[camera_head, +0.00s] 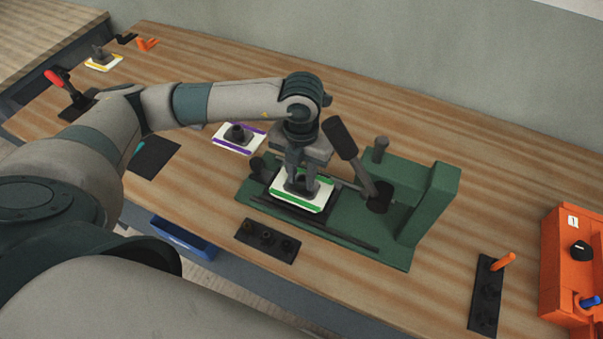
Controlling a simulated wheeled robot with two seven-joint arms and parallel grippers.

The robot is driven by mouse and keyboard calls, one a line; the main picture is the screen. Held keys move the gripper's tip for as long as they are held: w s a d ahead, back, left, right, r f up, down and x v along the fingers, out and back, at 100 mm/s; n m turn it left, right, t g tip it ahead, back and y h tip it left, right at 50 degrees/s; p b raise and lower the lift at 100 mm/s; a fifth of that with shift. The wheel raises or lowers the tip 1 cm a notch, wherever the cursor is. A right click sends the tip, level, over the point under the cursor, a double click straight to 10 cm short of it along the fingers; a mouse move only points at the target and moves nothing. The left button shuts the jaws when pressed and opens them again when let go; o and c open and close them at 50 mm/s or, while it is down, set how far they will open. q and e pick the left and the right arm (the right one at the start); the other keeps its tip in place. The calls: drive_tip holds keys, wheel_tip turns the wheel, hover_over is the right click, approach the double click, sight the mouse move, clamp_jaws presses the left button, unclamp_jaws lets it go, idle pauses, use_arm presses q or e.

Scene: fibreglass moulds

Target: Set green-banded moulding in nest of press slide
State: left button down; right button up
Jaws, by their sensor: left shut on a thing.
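The green-banded moulding (318,198), a white plate with green bands on two edges and a dark grip on top, is at the left part of the green press (415,222). My left gripper (303,187) points down over it, shut on its grip. The moulding lies level over the dark slide (290,212); the nest under it is hidden, so I cannot tell whether it is fully seated. The press lever (346,150) leans up beside the gripper. My right gripper is not in view.
A purple-banded moulding (222,138) lies behind my left arm, a yellow-banded one (101,62) far left. A black block with holes (267,240) lies in front of the press. An orange box (570,265) and a black rack (486,295) stand at right.

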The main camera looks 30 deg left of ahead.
use_arm(q)
drive_tip(key=shift+f, duration=0.15)
drive_tip(key=shift+f+b, duration=0.35)
drive_tip(key=shift+b, duration=0.05)
drive_tip(key=c, duration=1.4)
unclamp_jaws()
drive_tip(key=shift+r, duration=0.1)
